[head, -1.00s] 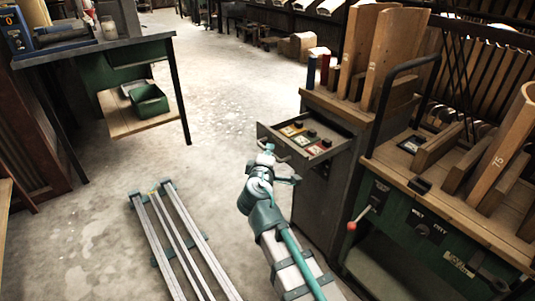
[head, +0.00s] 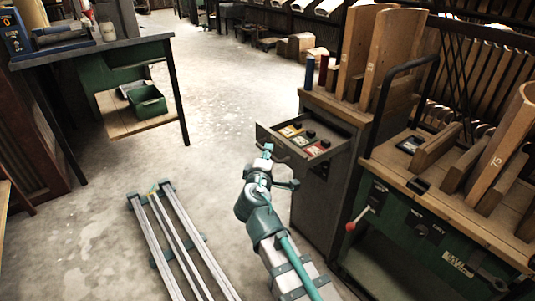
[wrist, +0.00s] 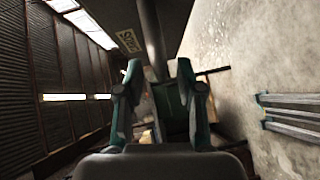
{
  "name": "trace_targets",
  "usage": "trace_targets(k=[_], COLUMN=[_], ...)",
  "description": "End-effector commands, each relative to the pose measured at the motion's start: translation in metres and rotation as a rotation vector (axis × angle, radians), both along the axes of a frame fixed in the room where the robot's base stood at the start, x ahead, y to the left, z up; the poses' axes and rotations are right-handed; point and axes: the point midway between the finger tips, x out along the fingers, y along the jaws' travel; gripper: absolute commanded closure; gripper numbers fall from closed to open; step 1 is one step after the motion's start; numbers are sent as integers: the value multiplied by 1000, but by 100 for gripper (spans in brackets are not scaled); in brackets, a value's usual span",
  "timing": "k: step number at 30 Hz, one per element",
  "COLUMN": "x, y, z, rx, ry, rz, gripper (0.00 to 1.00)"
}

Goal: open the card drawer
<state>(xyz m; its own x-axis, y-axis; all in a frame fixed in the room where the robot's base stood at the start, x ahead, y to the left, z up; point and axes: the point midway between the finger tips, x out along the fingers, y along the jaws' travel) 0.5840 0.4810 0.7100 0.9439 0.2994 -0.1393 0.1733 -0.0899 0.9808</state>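The card drawer (head: 328,149) is pulled out of the narrow dark cabinet (head: 318,205) on the right, with its inside visible. It holds colourful cards and small dark items. A pale handle (head: 279,151) shows on its front. My gripper (head: 267,151) is just in front of the drawer front, close to the handle; I cannot tell whether it touches. In the wrist view my gripper (wrist: 158,80) has its two fingers apart, with a clear gap. A dark grey bar (wrist: 152,40) shows beyond the gap, and I cannot tell what it belongs to.
A green workbench (head: 440,225) with wooden boards and a red-knobbed lever (head: 350,226) stands at right. Metal rails (head: 180,240) lie on the floor left of my arm. A table (head: 90,48) stands at far left.

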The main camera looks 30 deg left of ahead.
Motion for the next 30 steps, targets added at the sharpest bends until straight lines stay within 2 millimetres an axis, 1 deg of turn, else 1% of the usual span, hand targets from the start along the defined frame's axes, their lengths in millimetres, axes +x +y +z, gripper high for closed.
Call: trace_targets(k=[1, 6, 9, 11, 14, 26, 29, 30], x=[-9, -35, -46, -51, -53, -52, -51, -51], y=[-5, -13, -16, -17, -18, -18, -25, -30], z=[1, 4, 6, 7, 7, 7, 3, -2], rx=[0, 0, 0, 0, 0, 4, 12, 20], ry=[-1, 0, 0, 0, 0, 3, 26, 50], rz=[1, 1, 1, 1, -1, -4, -42, -67], gripper=[63, 63, 63, 63, 63, 63, 63, 63])
